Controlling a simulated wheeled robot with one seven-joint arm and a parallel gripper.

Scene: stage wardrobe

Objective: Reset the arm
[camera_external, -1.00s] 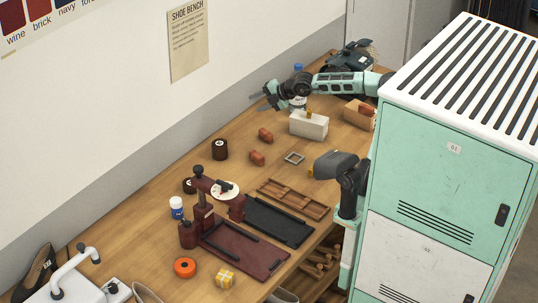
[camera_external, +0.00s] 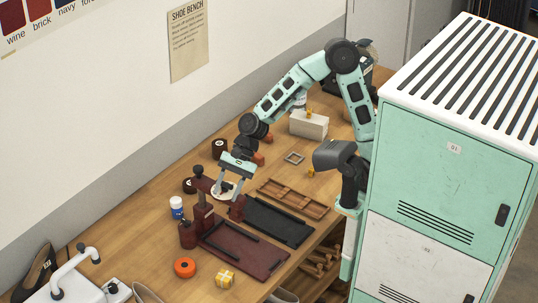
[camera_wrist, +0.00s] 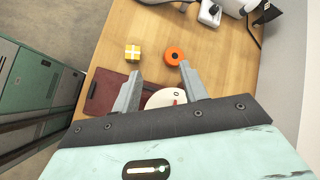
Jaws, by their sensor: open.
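My gripper (camera_external: 230,197) points down over the middle of the bench, above or beside a white round disc (camera_external: 217,193). In the wrist view my gripper (camera_wrist: 160,70) has its two grey fingers spread apart with nothing held between them. The white disc (camera_wrist: 160,99) shows beyond and partly between the fingers, with a red pointed part over it. My arm arches up from its mount by the mint cabinet and comes down to the left. The gripper's height above the disc is hard to tell.
A dark red press (camera_external: 204,215) stands close beside the gripper. A dark red tray (camera_external: 262,262), black tray (camera_external: 290,232) and wooden divided tray (camera_external: 310,207) lie to the right. An orange roll (camera_external: 185,267) and yellow box (camera_external: 225,278) sit nearer the front. A white block (camera_external: 309,125) stands behind.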

